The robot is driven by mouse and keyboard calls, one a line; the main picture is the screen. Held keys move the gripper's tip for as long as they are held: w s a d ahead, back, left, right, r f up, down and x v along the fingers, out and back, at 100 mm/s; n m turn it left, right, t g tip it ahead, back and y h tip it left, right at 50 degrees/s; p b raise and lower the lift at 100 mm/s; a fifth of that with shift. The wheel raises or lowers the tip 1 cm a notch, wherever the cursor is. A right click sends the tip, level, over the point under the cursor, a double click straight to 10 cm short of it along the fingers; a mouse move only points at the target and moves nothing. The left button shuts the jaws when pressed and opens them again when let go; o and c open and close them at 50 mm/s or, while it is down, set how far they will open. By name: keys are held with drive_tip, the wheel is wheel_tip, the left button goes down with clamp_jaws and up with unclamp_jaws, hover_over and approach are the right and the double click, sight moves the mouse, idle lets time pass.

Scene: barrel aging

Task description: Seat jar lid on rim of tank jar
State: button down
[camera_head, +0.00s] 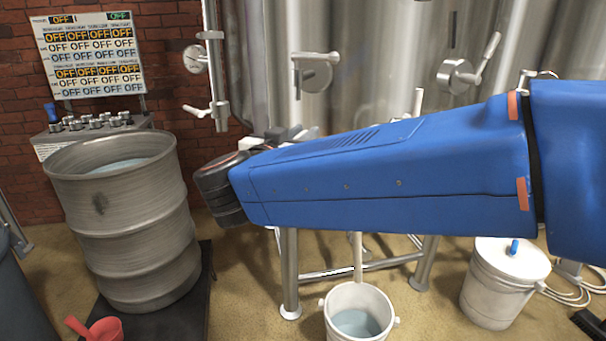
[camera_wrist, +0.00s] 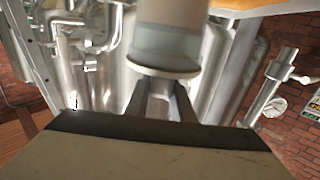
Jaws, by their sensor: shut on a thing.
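My gripper (camera_wrist: 160,98) shows in the wrist view, with its two dark fingers closed on a grey stub below a pale round disc. The disc, which looks like the jar lid (camera_wrist: 163,66), lies at the end of a clear cylinder, apparently the tank jar (camera_wrist: 172,40), with a pale band inside. I cannot tell whether disc and cylinder touch or are only lined up. In the head view my blue arm reaches left across the tank front. My fingers and the held lid cannot be made out there.
A large steel tank (camera_head: 385,60) with valve handles stands behind my arm. A steel drum (camera_head: 130,225) is at left, below a control board (camera_head: 88,55). An open white bucket (camera_head: 345,300) and a lidded one (camera_head: 490,300) stand on the floor; a red scoop (camera_head: 105,329) lies front left.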

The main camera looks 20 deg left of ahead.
drive_tip(key=shift+f, duration=0.2)
idle(0.6)
drive_tip(key=c, duration=1.8)
unclamp_jaws()
drive_tip(key=shift+c, duration=0.2)
drive_tip(key=shift+s+a, duration=0.1)
drive_tip(key=shift+s, duration=1.65)
drive_tip(key=shift+o, duration=0.2)
drive_tip(key=o, duration=0.5)
drive_tip(key=c, duration=0.5)
drive_tip(key=shift+c, duration=0.2)
